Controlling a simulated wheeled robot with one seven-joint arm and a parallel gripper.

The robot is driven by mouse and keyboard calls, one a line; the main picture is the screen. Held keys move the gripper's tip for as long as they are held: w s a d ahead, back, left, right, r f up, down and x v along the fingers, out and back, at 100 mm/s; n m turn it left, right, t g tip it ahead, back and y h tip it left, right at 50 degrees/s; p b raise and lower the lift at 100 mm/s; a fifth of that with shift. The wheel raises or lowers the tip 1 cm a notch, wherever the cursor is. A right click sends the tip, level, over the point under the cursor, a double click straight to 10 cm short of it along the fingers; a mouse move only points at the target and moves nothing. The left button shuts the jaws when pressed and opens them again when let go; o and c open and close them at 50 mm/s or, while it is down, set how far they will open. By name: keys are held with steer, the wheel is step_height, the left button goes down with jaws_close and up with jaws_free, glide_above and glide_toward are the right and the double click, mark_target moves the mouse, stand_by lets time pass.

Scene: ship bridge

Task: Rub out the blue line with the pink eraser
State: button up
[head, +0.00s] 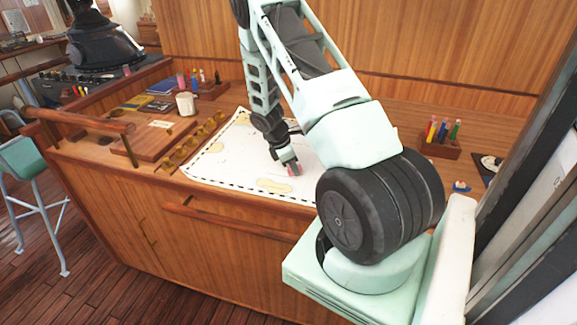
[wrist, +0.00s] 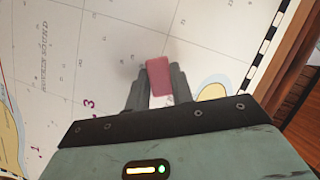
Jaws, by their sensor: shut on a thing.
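My gripper (head: 287,164) is shut on the pink eraser (head: 294,169), low over the white chart (head: 228,160) on the wooden desk. In the wrist view the eraser (wrist: 159,77) sits between the two grey fingertips (wrist: 158,85). I cannot tell whether the eraser touches the chart. No blue line shows on the part of the chart in the wrist view; small purple marks and a "3" (wrist: 90,104) show at its left. My arm hides part of the chart in the head view.
A pen holder (head: 438,146) stands at right, near a small blue object (head: 461,186). A wooden rail (head: 230,222) runs along the desk's front.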

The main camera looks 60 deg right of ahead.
mark_target(271, 172)
stand_by(0.4)
steer(key=shift+w+a, duration=0.25)
steer(key=shift+w, duration=0.25)
steer(key=shift+w+a, duration=0.2)
steer(key=shift+w, duration=0.25)
steer(key=shift+w+a, duration=0.3)
steer(key=shift+w, duration=0.2)
steer(key=shift+w+a, duration=0.3)
steer(key=shift+w, duration=0.2)
steer(key=shift+w+a, duration=0.3)
steer(key=shift+w, duration=0.25)
steer(key=shift+w+a, duration=0.25)
steer(key=shift+w, duration=0.3)
steer(key=shift+w+a, duration=0.45)
steer(key=shift+w, duration=0.4)
